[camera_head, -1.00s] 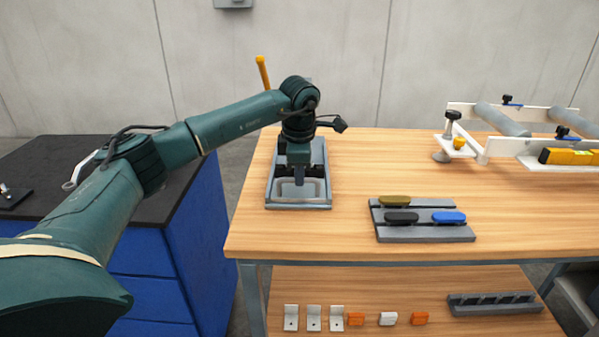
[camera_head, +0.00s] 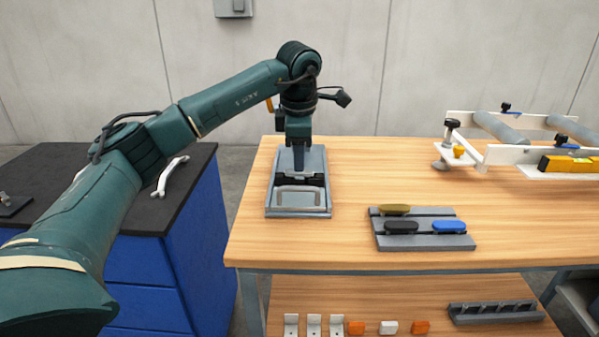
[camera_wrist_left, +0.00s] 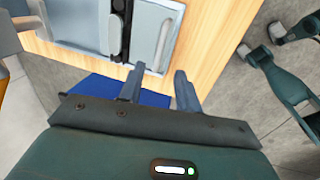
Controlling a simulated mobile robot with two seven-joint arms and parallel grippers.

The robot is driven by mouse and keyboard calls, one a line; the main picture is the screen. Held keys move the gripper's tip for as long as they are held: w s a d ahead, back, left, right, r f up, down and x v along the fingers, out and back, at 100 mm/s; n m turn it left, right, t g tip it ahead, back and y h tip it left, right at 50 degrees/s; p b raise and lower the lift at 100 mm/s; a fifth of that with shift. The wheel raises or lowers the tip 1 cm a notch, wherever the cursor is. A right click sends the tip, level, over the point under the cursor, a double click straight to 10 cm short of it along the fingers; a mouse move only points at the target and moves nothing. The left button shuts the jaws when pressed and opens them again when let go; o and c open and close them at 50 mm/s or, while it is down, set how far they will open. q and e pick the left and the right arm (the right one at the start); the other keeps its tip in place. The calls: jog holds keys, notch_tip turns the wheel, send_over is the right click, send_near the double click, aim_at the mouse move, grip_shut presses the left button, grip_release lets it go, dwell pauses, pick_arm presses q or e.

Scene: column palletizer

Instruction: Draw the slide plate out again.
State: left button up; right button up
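A grey slide fixture (camera_head: 272,195) lies on the left part of the wooden table. A light grey plate (camera_head: 298,198) sits in its front end, with a dark bar behind it. I cannot tell how far this plate is in. In the left wrist view, the plate (camera_wrist_left: 151,28) shows at the top beside the black bar (camera_wrist_left: 118,35). My left gripper (camera_head: 299,168) points down above the middle of the fixture. In the left wrist view its two fingers (camera_wrist_left: 158,88) stand apart with nothing between them. My right gripper is out of view.
An orange lever (camera_head: 269,104) is mostly hidden behind my left arm. A grey tray (camera_head: 425,241) with olive, black and blue pieces lies right of the fixture. A white roller frame (camera_head: 515,153) stands at the back right. Bare wood lies between them.

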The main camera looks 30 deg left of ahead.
pick_arm(q)
jog(key=r, duration=0.3)
jog(key=s+r, duration=0.1)
jog(key=r, duration=0.1)
jog(key=shift+d, duration=0.3)
